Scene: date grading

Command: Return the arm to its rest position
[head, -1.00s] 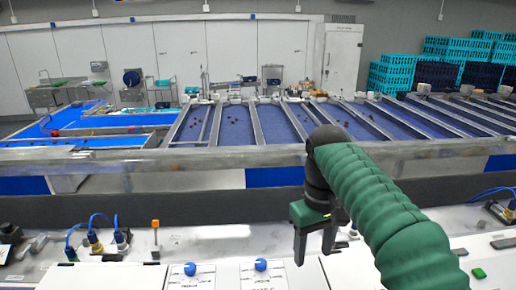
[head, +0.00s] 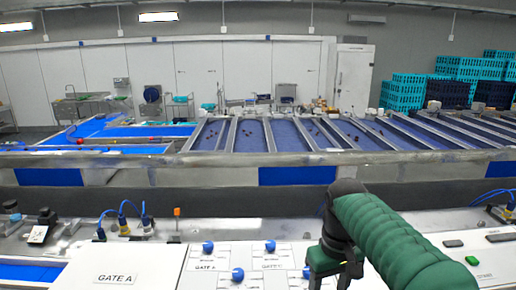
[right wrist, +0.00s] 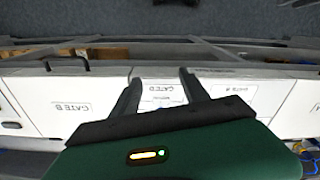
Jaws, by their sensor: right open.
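My right arm, in a green ribbed sleeve, comes in from the right in the head view. Its gripper (head: 335,280) points down over the white control panel, right of the blue knobs, and its lower end is cut off by the frame. In the right wrist view my right gripper (right wrist: 157,76) has its two dark fingers apart with nothing between them. The panel with the GATE D label (right wrist: 162,86) lies beyond the fingers. My left arm and gripper are not in view.
Blue cables and connectors (head: 123,227) stand on the left. A grey rail (head: 250,160) crosses beyond, before blue sorting lanes (head: 250,135). Teal crates (head: 405,92) are stacked at the back right.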

